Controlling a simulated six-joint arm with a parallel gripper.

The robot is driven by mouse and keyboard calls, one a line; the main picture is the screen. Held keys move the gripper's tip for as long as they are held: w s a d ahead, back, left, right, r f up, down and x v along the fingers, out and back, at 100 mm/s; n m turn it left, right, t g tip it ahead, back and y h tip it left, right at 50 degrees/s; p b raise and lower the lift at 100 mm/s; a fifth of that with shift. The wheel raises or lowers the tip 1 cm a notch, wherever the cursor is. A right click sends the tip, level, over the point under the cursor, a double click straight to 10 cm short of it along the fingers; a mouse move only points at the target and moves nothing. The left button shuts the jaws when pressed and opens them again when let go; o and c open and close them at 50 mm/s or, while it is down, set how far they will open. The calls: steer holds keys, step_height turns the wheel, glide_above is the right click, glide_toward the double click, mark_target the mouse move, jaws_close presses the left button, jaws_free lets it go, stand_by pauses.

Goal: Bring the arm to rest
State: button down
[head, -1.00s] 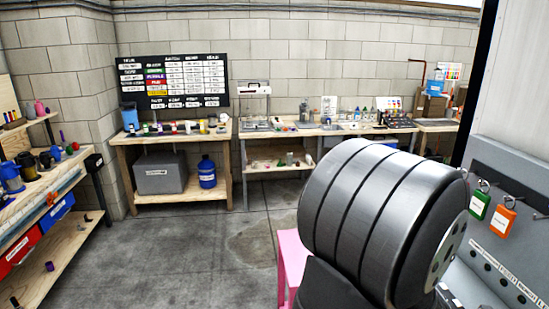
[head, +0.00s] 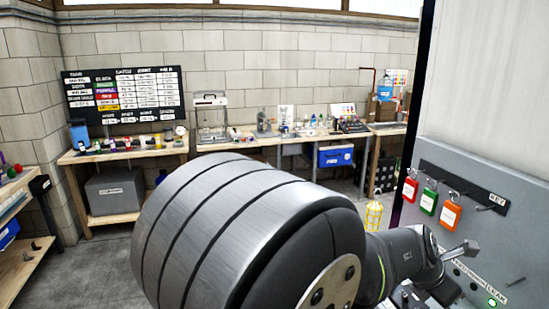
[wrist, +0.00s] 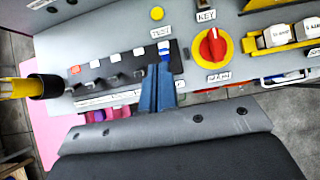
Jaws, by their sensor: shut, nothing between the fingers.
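My gripper (wrist: 157,88) shows in the wrist view as two narrow blue fingers side by side, shut with nothing between them. In the head view my large grey arm links fill the lower middle, and the arm reaches right towards the grey panel (head: 500,235). The fingers are not clear there.
The panel carries a red knob on a yellow disc (wrist: 212,48). A yellow and black cylinder (wrist: 35,87) juts in at left. Red, green and orange tags (head: 450,217) hang on hooks at right. Workbenches (head: 125,152) line the back wall; open floor lies at left.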

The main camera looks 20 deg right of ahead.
steer(key=f, duration=0.8)
steer(key=shift+d+f, duration=0.2)
steer(key=shift+d, duration=0.05)
steer(key=f, duration=0.1)
steer(key=a+f, duration=0.1)
steer(key=f, duration=0.1)
steer(key=a+f, duration=0.1)
steer(key=shift+a+f, duration=0.1)
steer(key=shift+f, duration=0.15)
steer(key=a+f+v, duration=0.1)
steer(key=a+v, duration=0.1)
steer(key=v, duration=0.8)
steer(key=d+r+m+y, duration=0.1)
steer(key=d+r+m, duration=0.3)
steer(key=r+m, duration=0.3)
steer(key=shift+s+r+m+g+y, duration=0.3)
steer(key=shift+r+m+g, duration=0.1)
steer(key=shift+m, duration=2.5)
